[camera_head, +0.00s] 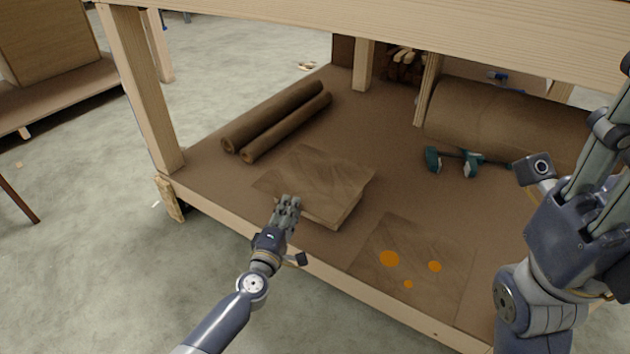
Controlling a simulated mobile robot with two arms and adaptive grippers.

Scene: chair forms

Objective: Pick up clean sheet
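A stack of brown sheets (325,175) lies on the lower shelf, its top sheet plain and without spots. To its right, near the front edge, lies a brown sheet with orange spots (445,250). My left gripper (288,202) is at the front left edge of the stack, its fingers overlapping that edge in the picture. The fingers hide part of the edge, so I cannot tell whether they touch or grip the top sheet. My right gripper (585,160) is large in the right foreground, fingers raised and thumb apart, open and empty.
Two brown rolls (275,118) lie behind the stack. Dark green tools (468,161) and a large brown roll (505,115) lie at the back right. Wooden posts (140,90) and the tabletop beam (400,30) frame the shelf (225,170). Open floor lies at left.

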